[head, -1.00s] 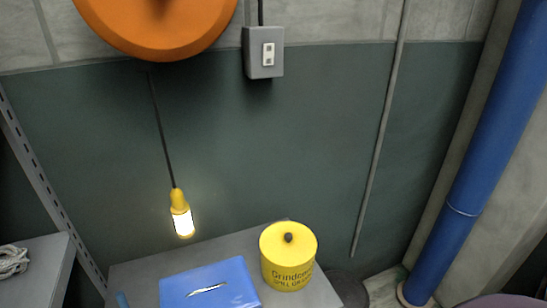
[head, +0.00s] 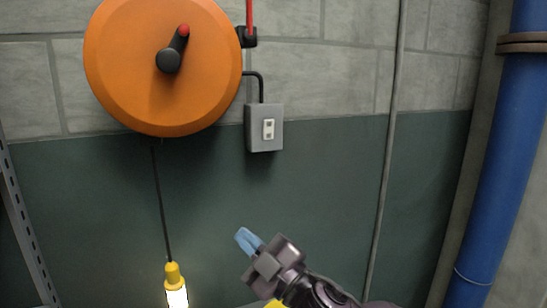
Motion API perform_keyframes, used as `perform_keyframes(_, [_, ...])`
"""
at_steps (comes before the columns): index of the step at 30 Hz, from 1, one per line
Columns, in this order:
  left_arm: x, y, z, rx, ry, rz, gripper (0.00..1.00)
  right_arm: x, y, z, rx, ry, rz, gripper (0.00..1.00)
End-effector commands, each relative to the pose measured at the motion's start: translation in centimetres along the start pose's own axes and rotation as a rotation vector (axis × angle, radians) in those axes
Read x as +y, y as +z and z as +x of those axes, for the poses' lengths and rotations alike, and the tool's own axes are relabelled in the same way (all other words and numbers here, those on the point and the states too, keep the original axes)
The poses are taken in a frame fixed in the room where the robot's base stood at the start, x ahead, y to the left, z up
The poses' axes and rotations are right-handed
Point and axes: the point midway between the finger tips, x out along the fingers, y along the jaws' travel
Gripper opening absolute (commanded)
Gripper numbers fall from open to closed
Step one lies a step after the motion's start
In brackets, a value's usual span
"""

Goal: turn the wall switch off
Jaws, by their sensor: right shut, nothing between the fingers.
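The wall switch is a grey box (head: 256,140) on the wall, with a pale rocker plate (head: 268,129) on its front. A black cable runs from its top to the left. My right gripper (head: 243,237) comes in from the lower right. Its blue fingers are shut and empty, pointing up and left. In the picture it is below the switch and apart from it. The rocker's position is too small to tell. My left gripper is not in view.
A large orange reel (head: 125,90) with a black crank and red knob is left of the switch. A lit yellow work lamp (head: 174,275) hangs below it on a cord. A thin grey conduit (head: 386,170) and a blue pipe (head: 500,170) stand right.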

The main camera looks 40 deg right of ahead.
Motion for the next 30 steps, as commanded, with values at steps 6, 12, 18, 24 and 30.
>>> perform_keyframes(6, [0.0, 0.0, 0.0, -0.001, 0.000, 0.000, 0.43, 0.6, -9.3, 3.5, 0.530, -0.165, -0.295, 0.00])
perform_keyframes(12, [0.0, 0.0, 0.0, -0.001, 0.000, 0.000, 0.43, -0.4, -13.4, 3.7, 0.864, -0.428, -0.636, 0.00])
perform_keyframes(18, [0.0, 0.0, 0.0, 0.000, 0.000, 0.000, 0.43, 0.2, -12.7, 4.1, 0.980, -0.758, -1.045, 0.00])
perform_keyframes(24, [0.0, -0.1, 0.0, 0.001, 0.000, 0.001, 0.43, 5.6, -9.5, 5.8, 0.807, -1.089, -1.473, 0.00])
perform_keyframes(30, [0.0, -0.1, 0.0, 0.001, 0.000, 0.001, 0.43, 15.1, -7.5, 7.1, 0.385, -1.313, -1.791, 0.00])
